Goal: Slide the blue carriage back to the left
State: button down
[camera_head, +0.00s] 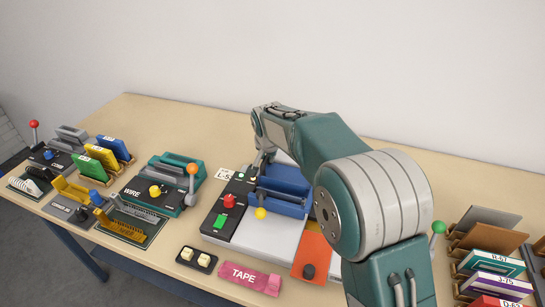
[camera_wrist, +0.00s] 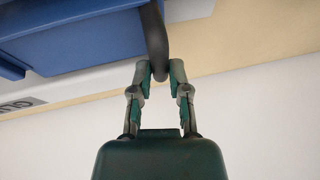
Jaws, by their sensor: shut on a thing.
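The blue carriage (camera_head: 283,190) sits across the grey bed (camera_head: 268,235) of a machine, close to the black control panel at the bed's left side. A yellow knob (camera_head: 261,213) shows at its near edge. My gripper (camera_head: 262,160) is at the carriage's far left end, small and partly hidden in the head view. In the wrist view, my gripper (camera_wrist: 160,72) is shut on a dark curved handle (camera_wrist: 154,38) beside the blue carriage (camera_wrist: 75,38). The carriage's right end is partly behind my arm.
The panel carries a red knob (camera_head: 229,201) and a green button (camera_head: 221,221). A pink TAPE block (camera_head: 249,277) lies in front. A teal WIRE machine (camera_head: 160,190) stands left; card racks (camera_head: 490,262) stand right.

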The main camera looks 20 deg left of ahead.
jog(key=shift+a, duration=0.1)
jog(key=c, duration=0.6)
grip_release()
jog(key=shift+a, duration=0.15)
jog(key=shift+a+f, duration=0.1)
jog(key=shift+a, duration=0.1)
jog(key=shift+d+r, duration=0.25)
jog(key=shift+r, duration=0.15)
jog(key=v, duration=1.1)
jog(key=shift+s+a, duration=0.15)
jog(key=shift+a, duration=0.05)
